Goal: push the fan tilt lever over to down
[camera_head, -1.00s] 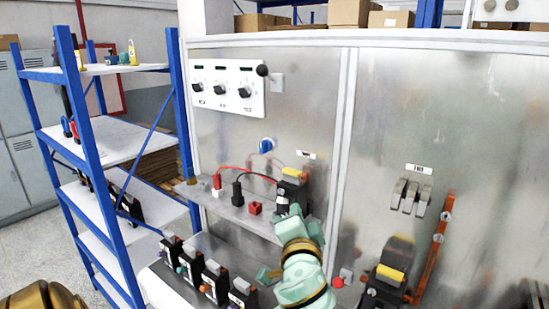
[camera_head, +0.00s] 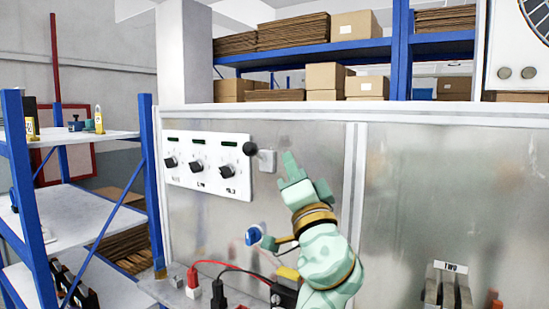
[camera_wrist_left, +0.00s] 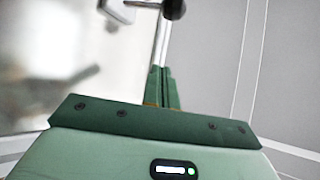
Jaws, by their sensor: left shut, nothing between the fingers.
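The lever has a black ball knob (camera_head: 250,148) and sits on a small pale plate (camera_head: 267,161) on the metal panel, right of the white dial panel. My left gripper (camera_head: 290,160), pale green, is shut and empty, fingers raised just right of the plate. In the left wrist view the shut fingers (camera_wrist_left: 163,88) point up towards the black knob (camera_wrist_left: 174,9), with the pale plate (camera_wrist_left: 117,11) left of it. A pale bar shows between fingertips and knob; whether the fingers touch the lever, I cannot tell. My right gripper is out of view.
A white panel with several black dials (camera_head: 208,164) is left of the lever. A blue knob (camera_head: 253,235) is below it. A ledge with red and black plugs (camera_head: 218,293) lies lower. A blue-framed shelf (camera_head: 75,205) stands left. Boxes (camera_head: 324,76) are behind the panel.

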